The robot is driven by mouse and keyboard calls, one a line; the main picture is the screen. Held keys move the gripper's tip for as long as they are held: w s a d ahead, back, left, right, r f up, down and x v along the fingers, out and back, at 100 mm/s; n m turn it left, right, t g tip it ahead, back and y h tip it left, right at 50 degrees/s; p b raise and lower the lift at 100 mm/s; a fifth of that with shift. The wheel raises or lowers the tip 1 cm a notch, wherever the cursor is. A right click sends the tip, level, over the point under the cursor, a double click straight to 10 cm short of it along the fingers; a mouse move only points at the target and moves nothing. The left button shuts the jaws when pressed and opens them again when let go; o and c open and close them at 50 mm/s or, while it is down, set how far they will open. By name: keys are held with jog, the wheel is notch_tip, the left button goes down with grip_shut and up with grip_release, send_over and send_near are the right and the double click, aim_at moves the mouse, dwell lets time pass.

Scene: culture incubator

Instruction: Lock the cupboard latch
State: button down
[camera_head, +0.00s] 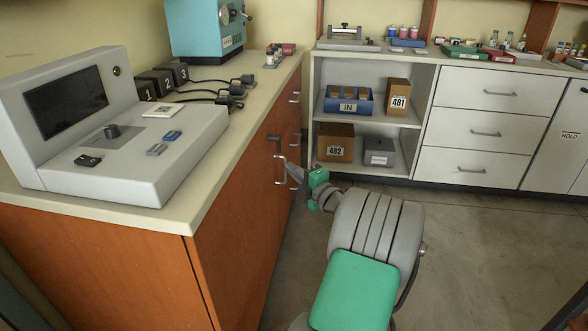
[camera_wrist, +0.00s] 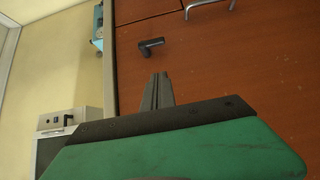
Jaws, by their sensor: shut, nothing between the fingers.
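The cupboard latch (camera_head: 275,141) is a small black lever on the orange-brown cupboard front (camera_head: 236,205), below the counter edge. In the wrist view the black latch (camera_wrist: 151,46) lies just beyond my fingertips, with its lever pointing sideways in the picture. My gripper (camera_head: 284,160) is beside the cupboard front, close to the latch. In the wrist view my gripper (camera_wrist: 160,76) has its grey fingers together, with nothing between them. A small gap shows between the fingertips and the latch; I cannot tell its depth.
A metal pull handle (camera_wrist: 208,6) is on the cupboard close to the latch. A grey control console (camera_head: 130,150) and a teal machine (camera_head: 205,28) stand on the counter (camera_head: 235,122). White shelves with boxes (camera_head: 341,70) and drawers are at the back. The floor (camera_head: 455,240) at right is clear.

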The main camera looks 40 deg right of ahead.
jog(key=w+d+b, duration=0.1)
jog(key=w+d, duration=0.3)
jog(key=w, duration=0.5)
jog(key=shift+w, duration=0.15)
jog(key=shift+w+f+b, duration=0.1)
jog(key=shift+w+b, duration=0.05)
jog(key=shift+b, duration=0.25)
